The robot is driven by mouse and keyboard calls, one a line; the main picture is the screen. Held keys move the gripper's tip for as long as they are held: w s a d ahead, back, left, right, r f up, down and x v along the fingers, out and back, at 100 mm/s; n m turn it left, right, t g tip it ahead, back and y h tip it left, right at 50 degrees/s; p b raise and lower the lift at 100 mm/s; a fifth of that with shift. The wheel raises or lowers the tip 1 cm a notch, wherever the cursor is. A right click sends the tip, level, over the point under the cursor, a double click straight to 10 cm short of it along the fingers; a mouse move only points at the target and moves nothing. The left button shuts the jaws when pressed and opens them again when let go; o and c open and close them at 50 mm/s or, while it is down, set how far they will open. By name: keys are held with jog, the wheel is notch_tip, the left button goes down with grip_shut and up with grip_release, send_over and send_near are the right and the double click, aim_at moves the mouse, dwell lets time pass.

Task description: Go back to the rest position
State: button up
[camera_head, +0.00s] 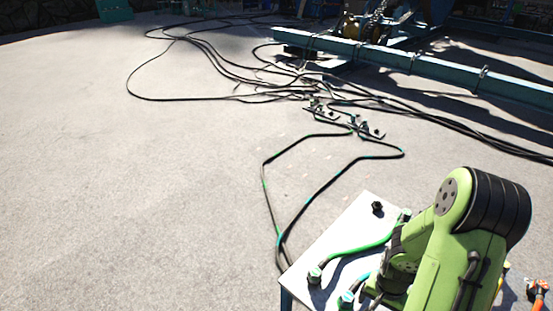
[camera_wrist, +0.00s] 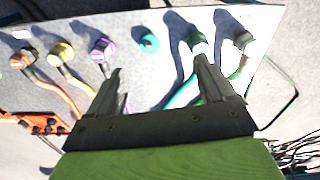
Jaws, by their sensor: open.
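My gripper (camera_wrist: 160,92) is open in the wrist view, with its two dark fingers apart. No object shows clamped between them. The fingers point towards a white panel (camera_wrist: 268,22) that carries several cable connectors. In the head view my green arm stands in front of the right part of this white panel (camera_head: 335,232), and the gripper's fingertips cannot be made out there.
The panel bears a green cable (camera_head: 362,246), a teal connector (camera_wrist: 149,43), a purple one (camera_wrist: 103,48), a yellow one (camera_wrist: 61,53) and an orange one (camera_wrist: 22,59). Black cables (camera_head: 320,190) run over the floor to a blue steel beam (camera_head: 430,68). Floor at left is clear.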

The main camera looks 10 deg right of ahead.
jog(key=a+r+n+t+h+p, duration=0.15)
jog(key=a+r, duration=0.25)
jog(key=r, duration=0.8)
jog(key=a+r+n+t+y+p, duration=0.1)
jog(key=a+r+n+p, duration=0.3)
jog(key=r, duration=0.8)
jog(key=s+a+r+n+t+p, duration=0.1)
jog(key=s+a+r+n, duration=0.1)
jog(key=s+a+r, duration=0.2)
jog(key=s+a+r+n+t+y+p, duration=0.1)
jog(key=s+a+r, duration=0.3)
jog(key=r, duration=0.4)
jog(key=shift+s+a+r+n+t, duration=0.3)
jog(key=shift+s+a+n+t, duration=0.05)
jog(key=shift+s, duration=0.15)
